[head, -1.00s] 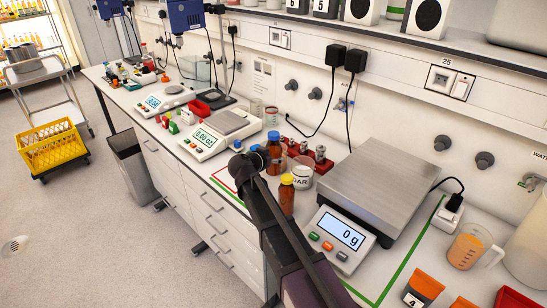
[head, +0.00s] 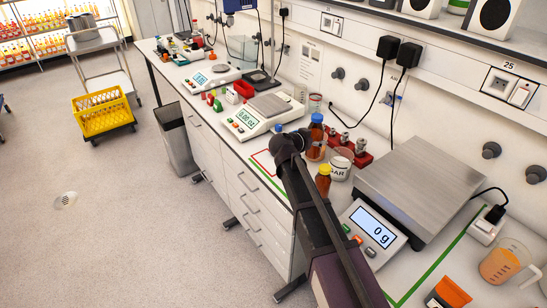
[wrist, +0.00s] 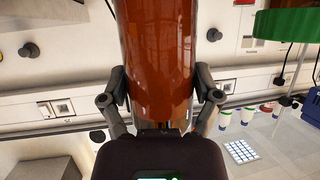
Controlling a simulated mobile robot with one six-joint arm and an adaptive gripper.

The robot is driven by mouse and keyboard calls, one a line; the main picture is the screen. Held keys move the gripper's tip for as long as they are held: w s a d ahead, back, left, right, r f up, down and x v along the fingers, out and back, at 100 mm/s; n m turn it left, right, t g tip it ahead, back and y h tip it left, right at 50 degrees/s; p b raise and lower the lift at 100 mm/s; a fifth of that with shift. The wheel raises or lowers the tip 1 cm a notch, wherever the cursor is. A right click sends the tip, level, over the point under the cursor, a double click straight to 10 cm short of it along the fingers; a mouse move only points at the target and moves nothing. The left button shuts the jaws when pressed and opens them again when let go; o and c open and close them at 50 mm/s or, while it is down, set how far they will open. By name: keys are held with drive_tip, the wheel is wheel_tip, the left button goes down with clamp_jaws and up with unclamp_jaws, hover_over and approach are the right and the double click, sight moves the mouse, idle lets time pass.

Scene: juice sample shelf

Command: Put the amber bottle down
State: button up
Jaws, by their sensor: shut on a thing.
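My gripper (head: 290,143) is over the bench near the red-outlined area (head: 262,158). In the wrist view my gripper (wrist: 163,100) has a finger on each side of a large amber bottle (wrist: 158,55) and is shut on it. The bottle's far end is cut off by the frame. In the head view my wrist hides most of the held bottle, so I cannot tell whether it touches the bench. Another amber bottle with a blue cap (head: 317,128) stands to the right, and an amber bottle with a yellow cap (head: 323,180) stands nearer.
A white jar (head: 341,165) and a red block with metal pieces (head: 355,153) stand to the right. A large balance (head: 420,185) lies further right. A smaller balance (head: 264,115) is behind my gripper. The bench's front edge (head: 245,165) is close.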

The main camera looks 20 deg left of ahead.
sight(317, 117)
wheel_tip(317, 117, up, 10)
drive_tip(key=p, duration=0.9)
drive_tip(key=shift+r, duration=0.15)
